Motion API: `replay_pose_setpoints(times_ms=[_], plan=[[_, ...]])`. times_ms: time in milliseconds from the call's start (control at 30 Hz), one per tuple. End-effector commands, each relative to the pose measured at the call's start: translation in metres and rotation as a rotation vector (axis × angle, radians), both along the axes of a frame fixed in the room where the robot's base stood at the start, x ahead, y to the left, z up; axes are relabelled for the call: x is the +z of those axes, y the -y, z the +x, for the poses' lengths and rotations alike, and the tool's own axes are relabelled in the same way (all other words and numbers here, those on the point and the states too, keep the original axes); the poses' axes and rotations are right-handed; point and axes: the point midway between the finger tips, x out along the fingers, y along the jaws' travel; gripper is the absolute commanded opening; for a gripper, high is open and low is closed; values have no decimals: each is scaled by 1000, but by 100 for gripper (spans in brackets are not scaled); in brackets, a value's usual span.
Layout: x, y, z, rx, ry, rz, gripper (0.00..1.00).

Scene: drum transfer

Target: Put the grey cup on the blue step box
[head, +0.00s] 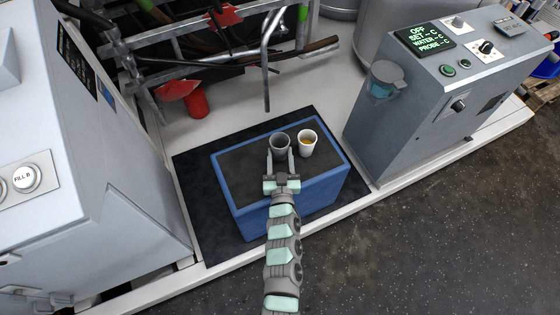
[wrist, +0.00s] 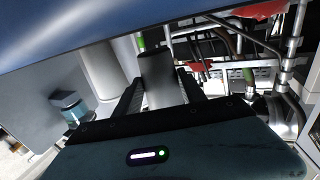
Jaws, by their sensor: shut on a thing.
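The grey cup (head: 280,142) is upright between the two fingers of my gripper (head: 280,160), over the dark top of the blue step box (head: 262,217). My gripper is shut on the cup. In the wrist view the grey cup (wrist: 158,78) sits between the dark fingers of my gripper (wrist: 160,92). I cannot tell whether the cup's base touches the box top.
A white cup (head: 308,144) with amber contents stands just right of the grey cup. The box stands on a black mat (head: 193,188). A grey control cabinet (head: 410,110) is at the right, a white cabinet (head: 110,180) at the left. Pipes and a red funnel (head: 178,90) are behind.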

Motion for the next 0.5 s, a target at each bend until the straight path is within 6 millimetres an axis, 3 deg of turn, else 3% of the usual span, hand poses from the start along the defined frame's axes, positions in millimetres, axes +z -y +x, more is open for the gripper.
replay_pose_setpoints(times_ms=[133, 500], plan=[[-27, 1, 0, -2, -2, 4, 10], [-30, 0, 0, 0, -1, 1, 10]])
